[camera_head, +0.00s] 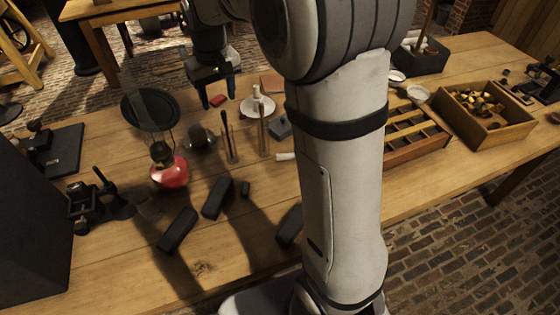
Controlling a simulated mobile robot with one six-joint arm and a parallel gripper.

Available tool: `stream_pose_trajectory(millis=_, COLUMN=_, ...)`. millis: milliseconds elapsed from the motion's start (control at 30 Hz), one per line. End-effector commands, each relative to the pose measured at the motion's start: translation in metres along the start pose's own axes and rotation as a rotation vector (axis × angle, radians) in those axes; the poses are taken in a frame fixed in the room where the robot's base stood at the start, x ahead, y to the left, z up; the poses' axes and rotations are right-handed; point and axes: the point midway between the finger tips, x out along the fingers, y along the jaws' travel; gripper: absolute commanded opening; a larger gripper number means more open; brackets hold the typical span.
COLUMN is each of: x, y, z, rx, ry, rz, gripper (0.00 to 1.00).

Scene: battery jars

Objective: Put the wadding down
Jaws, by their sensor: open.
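My gripper (214,97) hangs over the back of the wooden table, pointing down, its dark fingers apart. A small red piece (217,100) shows between or just below the fingertips; I cannot tell whether it touches them or lies on the table. Nothing in view is plainly the wadding. A small whitish piece (285,156) lies on the table to the right of the glass jars, partly cut off by my arm; I cannot tell what it is.
A red-based lamp (170,172), slim glass jars (229,145) and a white stand (257,106) are near the gripper. Dark blocks (178,230) lie in front. A wooden box (485,115) is at right. My arm hides the middle.

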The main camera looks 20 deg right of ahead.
Motion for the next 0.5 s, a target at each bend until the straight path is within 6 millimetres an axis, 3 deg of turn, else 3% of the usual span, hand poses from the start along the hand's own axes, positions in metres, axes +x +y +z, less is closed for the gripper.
stream_pose_trajectory(millis=33, x=-0.011, y=0.005, z=0.026, rx=0.024, ry=0.015, rz=0.003, gripper=0.52)
stream_pose_trajectory(millis=200, x=-0.025, y=0.013, z=0.105, rx=0.098, ry=0.056, rz=0.012, gripper=0.52)
stream_pose_trajectory(millis=400, x=-0.021, y=0.013, z=0.193, rx=0.177, ry=0.099, rz=0.022, gripper=0.52)
stream_pose_trajectory(millis=500, x=-0.013, y=0.012, z=0.223, rx=0.205, ry=0.113, rz=0.025, gripper=0.52)
